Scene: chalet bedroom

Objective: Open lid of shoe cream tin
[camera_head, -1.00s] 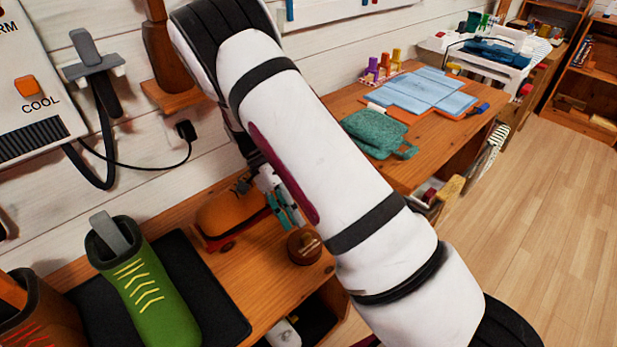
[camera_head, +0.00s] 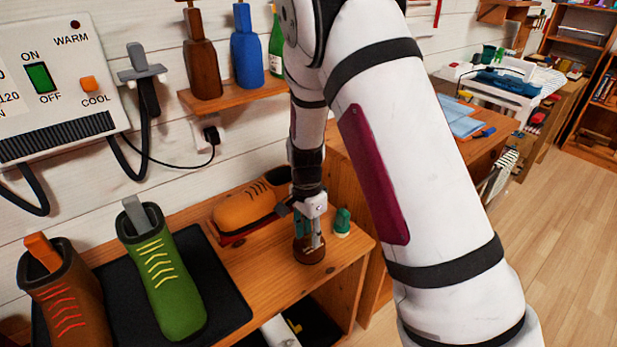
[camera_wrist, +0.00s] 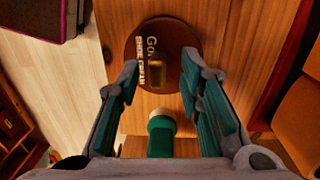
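The shoe cream tin (camera_head: 309,256) is a round brown tin on the wooden bench top, near its right end. In the wrist view its brown lid (camera_wrist: 190,35) shows pale lettering and a small brass-coloured handle (camera_wrist: 162,70) on top. My gripper (camera_head: 309,238) points down over the tin. In the wrist view my gripper (camera_wrist: 160,85) is open, its two teal-padded fingers spread wide on either side of the handle, with nothing between the pads that I can see held. Whether the fingertips touch the lid cannot be told.
A green-capped bottle (camera_head: 342,222) stands just right of the tin. An orange shoe (camera_head: 246,211) lies behind left. A wall shelf (camera_head: 229,96) holds bottles above.

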